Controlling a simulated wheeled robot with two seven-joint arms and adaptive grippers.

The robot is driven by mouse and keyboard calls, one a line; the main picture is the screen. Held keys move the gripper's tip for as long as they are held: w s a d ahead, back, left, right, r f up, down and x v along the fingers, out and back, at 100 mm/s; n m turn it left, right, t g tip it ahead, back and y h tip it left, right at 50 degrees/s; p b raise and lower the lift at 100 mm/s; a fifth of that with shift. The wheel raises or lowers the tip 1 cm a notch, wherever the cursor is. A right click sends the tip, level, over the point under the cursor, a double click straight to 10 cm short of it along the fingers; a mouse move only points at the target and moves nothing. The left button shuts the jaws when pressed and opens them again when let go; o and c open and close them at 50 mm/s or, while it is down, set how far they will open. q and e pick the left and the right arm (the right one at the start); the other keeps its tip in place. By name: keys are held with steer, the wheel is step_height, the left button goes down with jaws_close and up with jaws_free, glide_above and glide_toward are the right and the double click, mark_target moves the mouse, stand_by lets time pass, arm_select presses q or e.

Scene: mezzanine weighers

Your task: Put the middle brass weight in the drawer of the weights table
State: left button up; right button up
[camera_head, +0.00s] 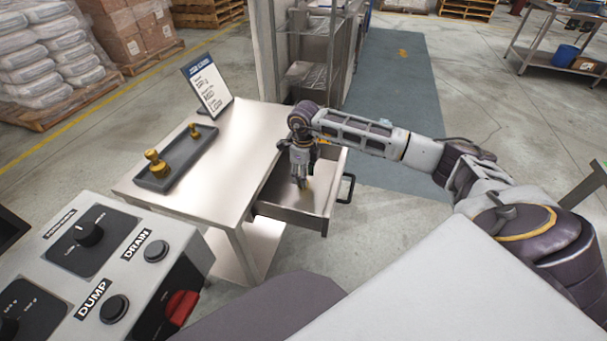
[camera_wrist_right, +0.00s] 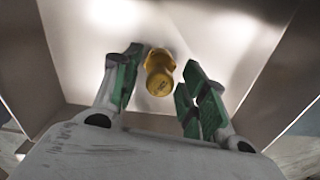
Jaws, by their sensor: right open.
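A brass weight (camera_wrist_right: 159,72) is inside the open drawer (camera_head: 320,196) of the weights table (camera_head: 243,130), between the green-padded fingers of my right gripper (camera_wrist_right: 160,88). The fingers are open, with a gap on both sides of the weight. In the head view the right gripper (camera_head: 301,184) reaches down into the drawer and mostly hides the weight. A larger brass weight (camera_head: 156,164) and a small brass weight (camera_head: 194,131) stand in the dark tray (camera_head: 172,172) on the table top. My left gripper is not in view.
A sign on a stand (camera_head: 207,84) is at the back of the table. The drawer handle (camera_head: 346,188) sticks out at the right. A control box (camera_head: 120,262) is at the front left, and a metal shelf rack (camera_head: 318,60) stands behind the table.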

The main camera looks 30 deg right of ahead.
steer(key=shift+r, duration=0.4)
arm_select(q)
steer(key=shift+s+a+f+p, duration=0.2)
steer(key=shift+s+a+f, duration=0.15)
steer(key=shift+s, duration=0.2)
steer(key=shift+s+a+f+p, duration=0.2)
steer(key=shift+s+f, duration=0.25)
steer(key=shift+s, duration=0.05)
arm_select(e)
step_height(320, 180, up, 11)
steer(key=shift+r, duration=0.2)
steer(key=shift+f, duration=0.1)
